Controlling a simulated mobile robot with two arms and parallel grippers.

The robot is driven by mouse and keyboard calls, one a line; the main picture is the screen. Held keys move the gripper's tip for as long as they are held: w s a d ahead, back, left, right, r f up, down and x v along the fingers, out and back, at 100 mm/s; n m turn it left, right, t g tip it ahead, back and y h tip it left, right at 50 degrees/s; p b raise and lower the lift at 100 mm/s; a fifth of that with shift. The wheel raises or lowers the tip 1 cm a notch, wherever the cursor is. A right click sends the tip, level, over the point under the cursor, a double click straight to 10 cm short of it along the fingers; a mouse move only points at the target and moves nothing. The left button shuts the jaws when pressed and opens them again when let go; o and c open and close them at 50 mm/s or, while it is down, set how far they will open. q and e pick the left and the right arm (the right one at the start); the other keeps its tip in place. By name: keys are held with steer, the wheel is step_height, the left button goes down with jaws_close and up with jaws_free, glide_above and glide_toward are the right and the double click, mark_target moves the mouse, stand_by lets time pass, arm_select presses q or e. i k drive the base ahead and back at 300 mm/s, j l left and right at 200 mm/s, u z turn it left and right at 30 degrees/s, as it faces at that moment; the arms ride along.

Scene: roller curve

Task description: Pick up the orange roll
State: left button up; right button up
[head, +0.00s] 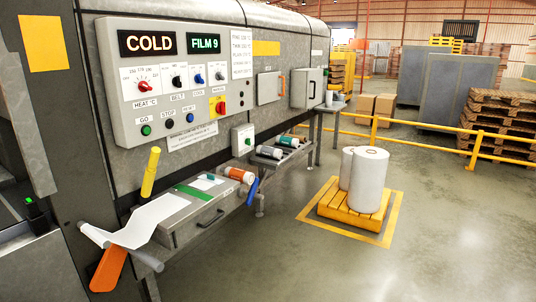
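The orange roll (236,174) lies on its side on the grey shelf along the machine, in the middle of the head view. It is short, with a pale end towards the right. A blue handle-like piece (253,190) is close to its right end. The roll is small in the picture, so I cannot tell exactly how it rests. Neither of my grippers is in view.
A grey-and-dark roll (269,152) and a teal roll (288,141) lie farther along the shelf. A yellow rod (151,170) and an orange flat piece (108,270) stick out nearer. White rolls (369,182) stand on a yellow pallet (346,215). The floor in front is clear.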

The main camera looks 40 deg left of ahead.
mark_target(243, 176)
steer(key=u, duration=1.6)
steer(key=i+l+u, duration=0.2)
steer(key=u, duration=0.25)
steer(key=i+l+u, duration=0.15)
steer(key=l+u, duration=0.3)
steer(key=i+l+u, duration=0.15)
steer(key=l, duration=0.45)
steer(key=i+l+u, duration=0.15)
steer(key=l, duration=0.45)
steer(key=i+l+u, duration=0.15)
steer(key=l, duration=0.45)
steer(key=l+u, duration=0.15)
steer(key=l, duration=0.45)
